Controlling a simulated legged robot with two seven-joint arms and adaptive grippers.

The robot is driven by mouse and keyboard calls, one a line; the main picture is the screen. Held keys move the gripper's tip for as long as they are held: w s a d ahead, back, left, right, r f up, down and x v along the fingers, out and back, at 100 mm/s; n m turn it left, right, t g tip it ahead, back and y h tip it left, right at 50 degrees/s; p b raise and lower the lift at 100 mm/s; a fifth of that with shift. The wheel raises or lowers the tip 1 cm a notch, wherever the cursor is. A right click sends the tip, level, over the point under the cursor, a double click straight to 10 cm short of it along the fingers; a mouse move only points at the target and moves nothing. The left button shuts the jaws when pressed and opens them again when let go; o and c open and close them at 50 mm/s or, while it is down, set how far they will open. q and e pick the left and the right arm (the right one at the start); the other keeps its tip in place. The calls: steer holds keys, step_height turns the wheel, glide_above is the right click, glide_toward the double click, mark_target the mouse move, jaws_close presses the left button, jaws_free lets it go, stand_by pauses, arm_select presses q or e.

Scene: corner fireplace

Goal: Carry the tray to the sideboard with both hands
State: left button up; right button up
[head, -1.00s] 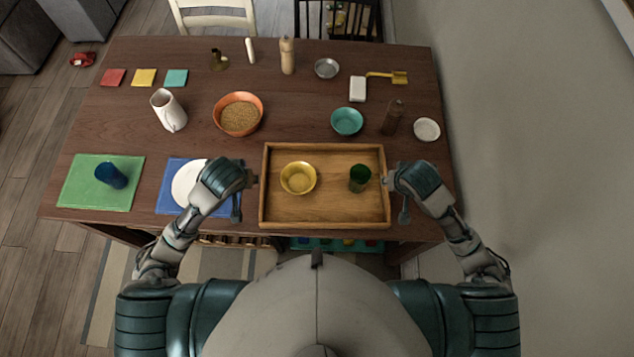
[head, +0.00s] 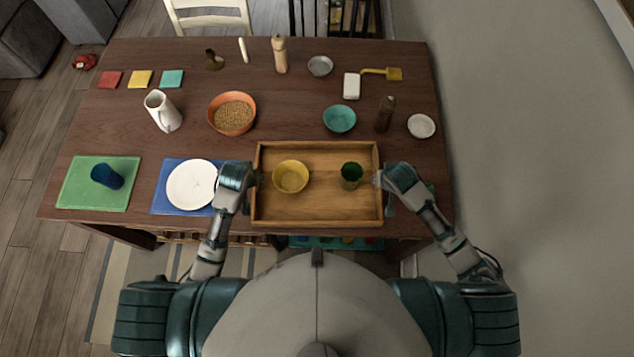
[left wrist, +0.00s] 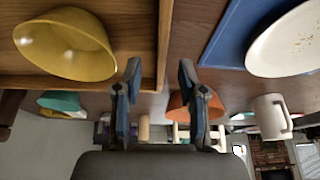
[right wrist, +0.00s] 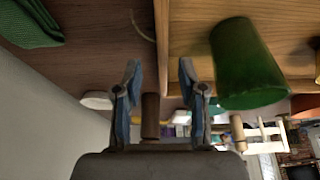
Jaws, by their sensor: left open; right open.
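The wooden tray (head: 315,217) lies on the near side of the table and holds a yellow bowl (head: 290,177) and a green cup (head: 351,176). My left gripper (head: 257,178) is open at the tray's left wall. In the left wrist view its open fingers (left wrist: 160,80) stand on either side of the line of that wall (left wrist: 164,45). My right gripper (head: 378,178) is open at the right wall. In the right wrist view its fingers (right wrist: 160,78) stand likewise about that wall (right wrist: 161,40). I cannot tell whether either touches. I cannot make out the sideboard.
A white plate (head: 191,185) on a blue mat (head: 163,196) lies close left of my left gripper. A teal bowl (head: 339,119) and brown bottle (head: 385,114) stand behind the tray. A green cloth (right wrist: 30,22) lies beside my right gripper. A wall runs along the right.

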arm_select(q)
steer(key=x, duration=0.4)
steer(key=shift+d, duration=0.25)
arm_select(e)
steer(key=x, duration=0.4)
steer(key=shift+d, duration=0.2)
arm_select(q)
steer(key=shift+w+a+f, duration=0.2)
steer(key=shift+a+f, duration=0.2)
steer(key=shift+f, duration=0.1)
arm_select(e)
steer(key=shift+w+a+f, duration=0.25)
steer(key=shift+a+f, duration=0.15)
steer(key=shift+f, duration=0.05)
arm_select(q)
steer(key=shift+a+f, duration=0.15)
steer(key=shift+a, duration=0.2)
arm_select(e)
steer(key=shift+a, duration=0.35)
